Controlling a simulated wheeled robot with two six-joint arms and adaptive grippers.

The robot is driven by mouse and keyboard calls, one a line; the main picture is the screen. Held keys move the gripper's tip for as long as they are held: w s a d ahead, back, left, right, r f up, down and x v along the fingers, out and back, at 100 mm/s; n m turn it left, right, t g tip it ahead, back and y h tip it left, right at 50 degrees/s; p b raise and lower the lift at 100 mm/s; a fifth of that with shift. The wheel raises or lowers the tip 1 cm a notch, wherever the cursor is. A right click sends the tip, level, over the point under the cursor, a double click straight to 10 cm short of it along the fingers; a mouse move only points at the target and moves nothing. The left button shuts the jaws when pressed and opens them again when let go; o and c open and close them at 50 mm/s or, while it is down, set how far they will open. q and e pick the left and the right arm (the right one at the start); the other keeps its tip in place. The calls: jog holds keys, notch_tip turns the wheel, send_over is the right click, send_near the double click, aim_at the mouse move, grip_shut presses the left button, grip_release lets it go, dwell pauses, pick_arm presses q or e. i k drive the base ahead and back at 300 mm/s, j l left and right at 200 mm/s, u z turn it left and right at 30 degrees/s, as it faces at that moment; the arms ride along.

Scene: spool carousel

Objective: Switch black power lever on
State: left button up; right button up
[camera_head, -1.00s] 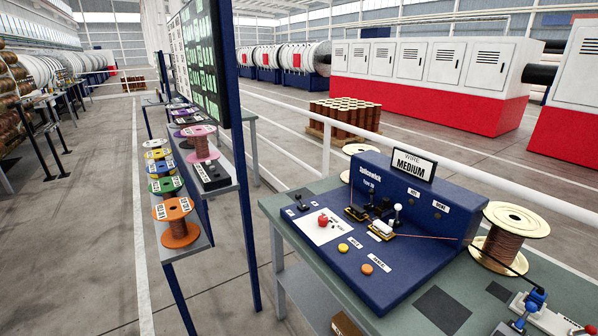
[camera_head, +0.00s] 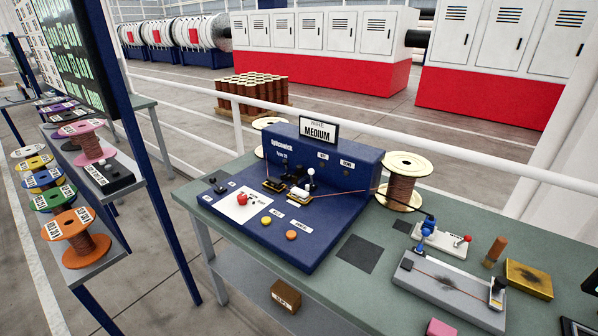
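The blue splicing machine (camera_head: 290,225) stands on the green-topped bench. A small black lever (camera_head: 219,186) sits at the left end of its sloped panel; it looks like the power lever, but its label is too small to read. Whether it is on or off I cannot tell. A red knob (camera_head: 241,199) on a white plate, a yellow button (camera_head: 266,221) and an orange button (camera_head: 291,235) are on the same panel. A white-knobbed lever (camera_head: 311,174) stands near the wire clamps. Neither of my grippers is in view.
A copper wire spool (camera_head: 401,188) stands right of the machine. A grey fixture (camera_head: 450,290) and a blue-handled tool (camera_head: 428,232) lie on the bench's right part. A rack of coloured spools (camera_head: 78,240) stands left, across a gap. A white rail (camera_head: 400,145) runs behind.

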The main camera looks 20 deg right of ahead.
aim_at(212, 181)
jog(key=i+j+z, duration=0.4)
jog(key=i+j, duration=0.2)
jog(key=j, duration=0.2)
jog(key=i+j+z, duration=0.15)
jog(key=j, duration=0.35)
jog(key=i, duration=0.1)
